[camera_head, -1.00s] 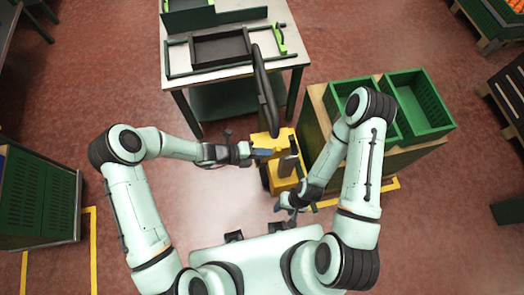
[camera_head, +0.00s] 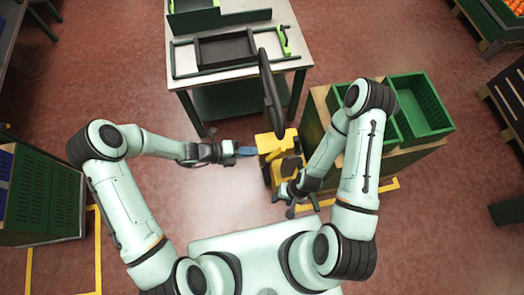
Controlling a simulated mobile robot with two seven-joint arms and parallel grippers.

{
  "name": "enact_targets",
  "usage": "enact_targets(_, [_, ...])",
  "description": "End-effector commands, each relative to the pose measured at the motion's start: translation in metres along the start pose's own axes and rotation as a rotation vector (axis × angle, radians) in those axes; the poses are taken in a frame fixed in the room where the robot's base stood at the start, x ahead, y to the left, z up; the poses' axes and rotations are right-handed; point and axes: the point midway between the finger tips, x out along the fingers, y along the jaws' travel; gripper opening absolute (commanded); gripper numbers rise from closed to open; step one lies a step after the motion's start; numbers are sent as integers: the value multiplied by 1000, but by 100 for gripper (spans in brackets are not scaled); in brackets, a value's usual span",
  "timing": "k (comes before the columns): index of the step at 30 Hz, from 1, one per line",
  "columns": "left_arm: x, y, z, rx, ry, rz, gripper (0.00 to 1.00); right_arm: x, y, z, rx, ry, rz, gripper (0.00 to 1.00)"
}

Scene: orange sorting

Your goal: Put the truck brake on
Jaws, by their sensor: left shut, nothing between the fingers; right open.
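The yellow truck (camera_head: 270,143) stands on the floor in front of me, with a tall black handle (camera_head: 270,90) rising toward the table. A dark part (camera_head: 288,166) shows on its yellow body; I cannot tell whether it is the brake. My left gripper (camera_head: 247,151) is shut and empty, its bluish fingertips just left of the truck's yellow body. My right gripper (camera_head: 290,209) is open and empty, low at the truck's near end. The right arm and gripper hide part of the truck's near right side.
A metal table (camera_head: 290,65) with a black tray frame stands behind the truck. Green crates (camera_head: 420,105) on a wooden-edged stand are close on the right. A green cabinet (camera_head: 40,205) is at the far left. The floor between it and the truck is clear.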

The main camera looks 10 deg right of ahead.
Motion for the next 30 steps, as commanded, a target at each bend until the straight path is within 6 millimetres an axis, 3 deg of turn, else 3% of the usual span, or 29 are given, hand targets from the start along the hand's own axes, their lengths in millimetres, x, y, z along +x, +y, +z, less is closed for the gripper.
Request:
enact_targets(3, [-27,-2,0,-1,-1,1,0,-3,-1,-2,1,2,0,48])
enact_targets(10, [-58,-3,-1,-2,1,1,0,-7,-4,-6,0,7,-1,48])
enact_targets(30, [-64,-3,-2,-3,2,-1,0,-7,-4,-6,-1,7,-2,48])
